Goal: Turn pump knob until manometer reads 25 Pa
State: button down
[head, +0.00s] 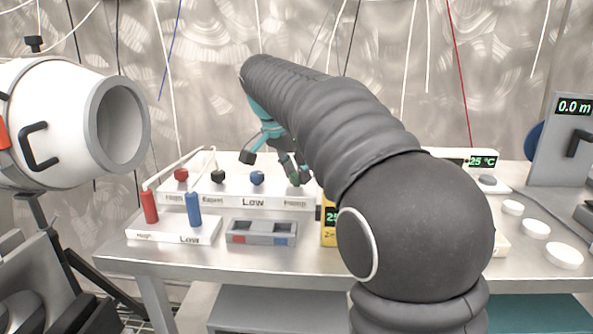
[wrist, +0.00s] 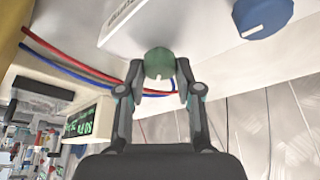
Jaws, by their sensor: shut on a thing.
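The green pump knob (wrist: 158,63) sits between my gripper's fingertips in the wrist view, with a pale mark on its lower edge. My gripper (wrist: 158,80) is shut on it. In the head view my gripper (head: 275,160) is at the back right of the white knob panel (head: 235,195), partly hidden by my arm. I cannot tell which display is the manometer.
A blue knob (head: 257,178) is next to the green one; black (head: 217,176) and red (head: 181,175) knobs are further left. A red cylinder (head: 149,206) and a blue cylinder (head: 193,209) stand in front. Red and blue tubes (wrist: 90,70) pass near my gripper.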

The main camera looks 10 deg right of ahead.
jog(key=c, duration=0.8)
grip_release()
jog(key=shift+o, duration=0.2)
jog(key=shift+r, duration=0.1)
jog(key=v, duration=1.1)
jog(key=shift+a+r, duration=0.25)
jog(key=shift+r, duration=0.1)
jog(key=shift+s, duration=0.15)
